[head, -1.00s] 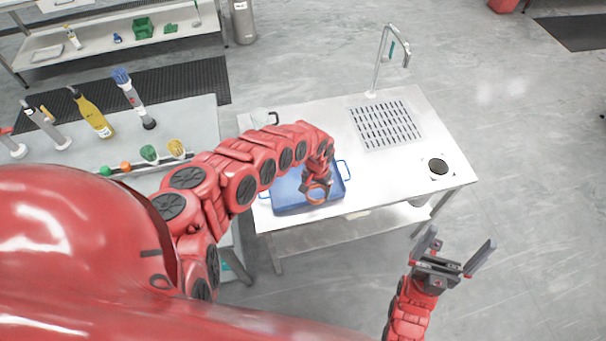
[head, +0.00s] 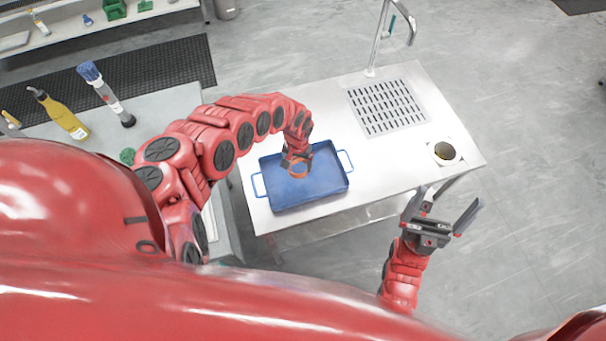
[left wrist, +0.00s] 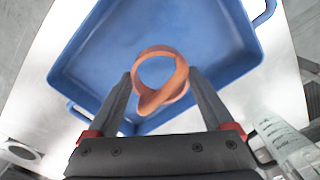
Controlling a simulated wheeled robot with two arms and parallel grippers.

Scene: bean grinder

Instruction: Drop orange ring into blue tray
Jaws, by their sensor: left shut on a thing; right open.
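The orange ring (head: 298,170) is held in my left gripper (head: 295,162), above the blue tray (head: 318,189). In the left wrist view the orange ring (left wrist: 160,78) sits between the fingertips of my left gripper (left wrist: 160,90), with a flared lower edge. The blue tray (left wrist: 95,60) lies below and beyond it, with its floor bare where visible. The tray has a handle at each end and rests on the white table. The exact height of the ring over the tray floor is hard to tell. My right gripper (head: 441,210) is open and empty, off the table's front right side.
The white table (head: 385,180) has a drain grate (head: 387,106), a faucet (head: 380,40) and a round dark opening (head: 444,151) at the right.

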